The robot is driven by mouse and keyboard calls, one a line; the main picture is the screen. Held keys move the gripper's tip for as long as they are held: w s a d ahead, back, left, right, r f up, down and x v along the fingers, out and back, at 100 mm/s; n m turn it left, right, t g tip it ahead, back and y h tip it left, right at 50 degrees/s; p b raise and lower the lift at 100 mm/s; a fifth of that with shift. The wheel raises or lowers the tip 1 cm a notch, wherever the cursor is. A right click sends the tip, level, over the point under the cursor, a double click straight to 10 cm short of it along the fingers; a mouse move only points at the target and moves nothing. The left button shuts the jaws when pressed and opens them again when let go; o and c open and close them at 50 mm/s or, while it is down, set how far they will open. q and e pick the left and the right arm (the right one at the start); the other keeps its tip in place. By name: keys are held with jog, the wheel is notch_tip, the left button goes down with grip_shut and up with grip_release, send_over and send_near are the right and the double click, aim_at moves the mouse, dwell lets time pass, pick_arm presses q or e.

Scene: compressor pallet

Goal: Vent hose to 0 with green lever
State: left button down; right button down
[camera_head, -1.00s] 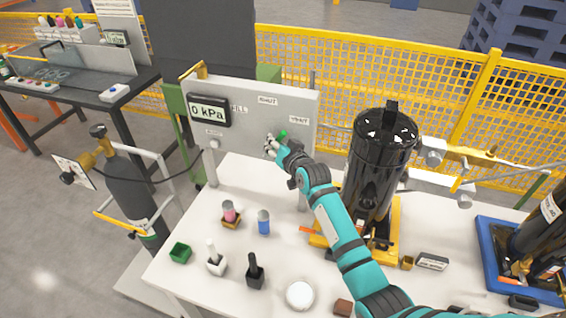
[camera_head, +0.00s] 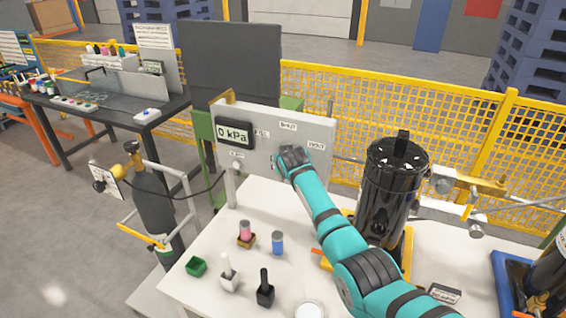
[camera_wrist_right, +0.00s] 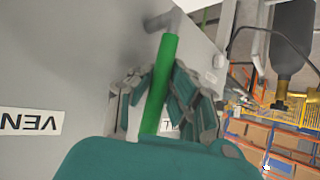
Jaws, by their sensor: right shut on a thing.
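The grey-white valve panel (camera_head: 262,165) carries a gauge (camera_head: 235,133) that reads 0 kPa. The panel has FILL, SHUT (camera_head: 288,127) and VENT (camera_head: 316,147) labels. My right gripper (camera_head: 290,156) is at the panel face, below the SHUT label and left of the VENT label. In the right wrist view the green lever (camera_wrist_right: 167,60) runs between the fingers of my right gripper (camera_wrist_right: 160,92), which is shut on it. The lever is hidden behind the gripper in the head view. Part of the VENT label (camera_wrist_right: 30,121) shows upside down in the wrist view. My left gripper is not in view.
A black tank (camera_head: 392,195) stands close to the right of my arm. A grey cylinder (camera_head: 155,205) stands left of the table, with a dark hose rising towards the panel. Small bottles and a blue can (camera_head: 277,243) stand on the white table (camera_head: 205,270).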

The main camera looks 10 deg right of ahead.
jog(key=shift+d+f, duration=0.1)
jog(key=shift+f, duration=0.1)
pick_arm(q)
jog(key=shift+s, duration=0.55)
pick_arm(e)
jog(key=c, duration=1.4)
grip_release()
jog(key=shift+s+r, duration=0.1)
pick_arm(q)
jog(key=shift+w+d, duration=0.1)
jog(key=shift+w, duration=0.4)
pick_arm(e)
jog(key=shift+o, duration=0.8)
jog(key=shift+r, duration=0.15)
jog(key=shift+s+r, duration=0.15)
jog(key=shift+s, duration=0.1)
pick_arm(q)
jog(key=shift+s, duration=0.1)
pick_arm(e)
jog(key=v, duration=1.1)
jog(key=shift+s, duration=0.2)
